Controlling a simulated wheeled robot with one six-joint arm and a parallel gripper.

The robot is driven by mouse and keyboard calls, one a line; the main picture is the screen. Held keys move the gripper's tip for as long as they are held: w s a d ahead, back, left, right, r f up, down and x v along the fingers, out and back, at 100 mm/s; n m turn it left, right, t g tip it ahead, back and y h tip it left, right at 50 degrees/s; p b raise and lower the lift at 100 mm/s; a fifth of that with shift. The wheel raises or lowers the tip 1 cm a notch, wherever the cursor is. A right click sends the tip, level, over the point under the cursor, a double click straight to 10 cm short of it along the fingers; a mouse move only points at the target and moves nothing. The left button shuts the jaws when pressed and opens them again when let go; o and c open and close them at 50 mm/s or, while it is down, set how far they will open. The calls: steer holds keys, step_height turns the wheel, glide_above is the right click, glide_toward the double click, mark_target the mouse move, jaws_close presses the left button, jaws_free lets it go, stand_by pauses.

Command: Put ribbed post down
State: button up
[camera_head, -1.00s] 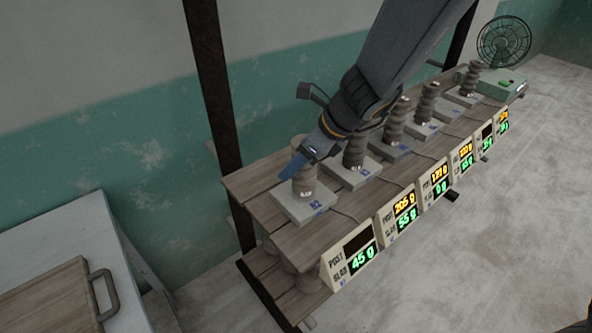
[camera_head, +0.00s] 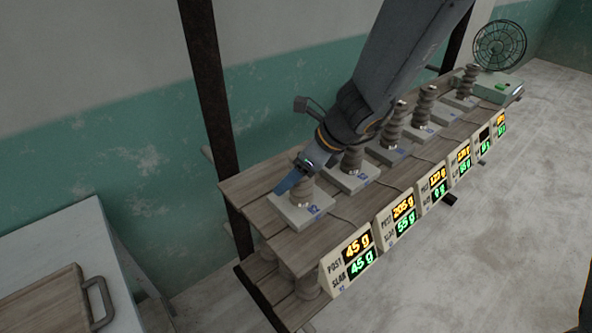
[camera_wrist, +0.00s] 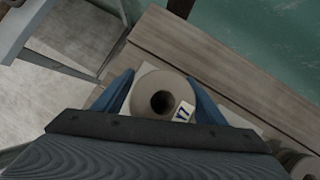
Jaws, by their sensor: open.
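The ribbed post (camera_head: 305,192) stands on the pale slab (camera_head: 289,213) at the near end of the wooden bench. In the wrist view the post (camera_wrist: 147,84) shows from above as a round top with a dark hole and a small white tag. My gripper (camera_head: 293,181) is at the post, and in the wrist view its blue fingers (camera_wrist: 161,98) are open, one on each side of it. The near display (camera_head: 347,263) reads 45 g for post and 45 g for slab. My gripper hides part of the post in the head view.
Several more ribbed posts on slabs run in a row along the bench (camera_head: 245,190), close behind my gripper. Several displays line its front edge. A fan (camera_head: 499,44) stands at the far end. A table with a wooden board (camera_head: 45,300) is at lower left.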

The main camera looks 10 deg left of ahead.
steer(key=p+v, duration=0.1)
steer(key=v, duration=1.1)
steer(key=shift+p, duration=0.3)
steer(key=s+d+f+n+h, duration=0.2)
steer(key=d+n, duration=0.5)
steer(key=d, duration=0.1)
steer(key=s+d+f+n+h, duration=0.2)
steer(key=s+d+n, duration=0.1)
steer(key=d+n, duration=0.4)
steer(key=s+d+f+n+h, duration=0.2)
steer(key=d+f+n, duration=0.1)
steer(key=d+n, duration=0.4)
steer(key=shift+s+d+n+g, duration=0.3)
steer(key=shift+d, duration=0.55)
